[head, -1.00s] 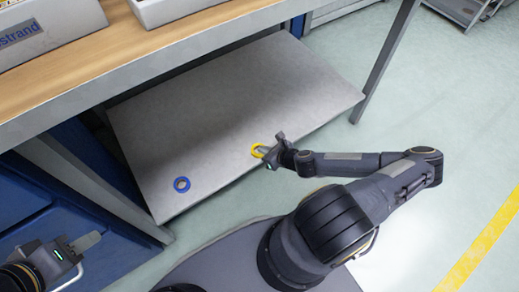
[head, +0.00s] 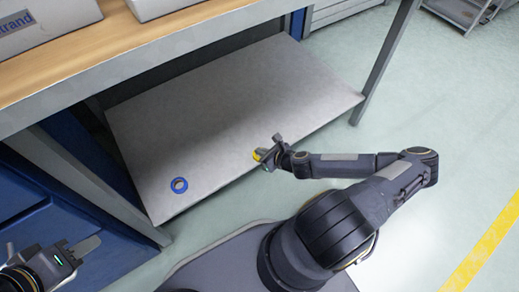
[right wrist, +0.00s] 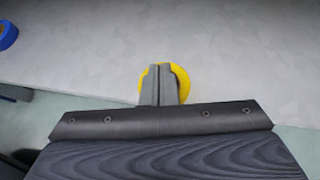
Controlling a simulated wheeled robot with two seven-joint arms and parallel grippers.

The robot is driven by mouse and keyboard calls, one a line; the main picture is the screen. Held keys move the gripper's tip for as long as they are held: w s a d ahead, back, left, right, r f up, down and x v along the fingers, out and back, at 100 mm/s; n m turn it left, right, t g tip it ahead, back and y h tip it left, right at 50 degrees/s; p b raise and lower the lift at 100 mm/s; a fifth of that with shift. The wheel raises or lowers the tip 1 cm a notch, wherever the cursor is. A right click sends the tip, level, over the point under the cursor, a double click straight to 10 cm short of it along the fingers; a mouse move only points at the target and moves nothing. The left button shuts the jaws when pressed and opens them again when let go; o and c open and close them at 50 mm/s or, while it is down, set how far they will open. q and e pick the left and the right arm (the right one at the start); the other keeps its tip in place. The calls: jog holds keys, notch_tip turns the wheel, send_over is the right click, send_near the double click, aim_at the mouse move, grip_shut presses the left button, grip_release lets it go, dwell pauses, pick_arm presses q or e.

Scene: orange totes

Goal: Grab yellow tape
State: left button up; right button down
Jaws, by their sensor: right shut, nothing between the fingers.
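The yellow tape (head: 258,155) is a small ring at the front edge of the grey lower shelf. My right gripper (head: 268,151) is right at it, coming from the right. In the right wrist view, the two fingers (right wrist: 160,69) are shut together with nothing between them. They lie across the yellow tape (right wrist: 184,82), which shows on both sides of them and is partly hidden. I cannot tell whether they touch it. My left gripper (head: 84,246) is at the lower left, away from the tape; its jaw opening is unclear.
A blue tape ring (head: 173,186) lies on the grey shelf (head: 215,125) to the left. The middle of the shelf is clear.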

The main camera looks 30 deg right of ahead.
jog(key=shift+s+d+f, duration=0.1)
jog(key=shift+d+f, duration=0.05)
jog(key=shift+f, duration=0.2)
jog(key=shift+r+p, duration=0.75)
jog(key=shift+r, duration=0.05)
jog(key=shift+w+f, duration=0.1)
jog(key=shift+w, duration=0.1)
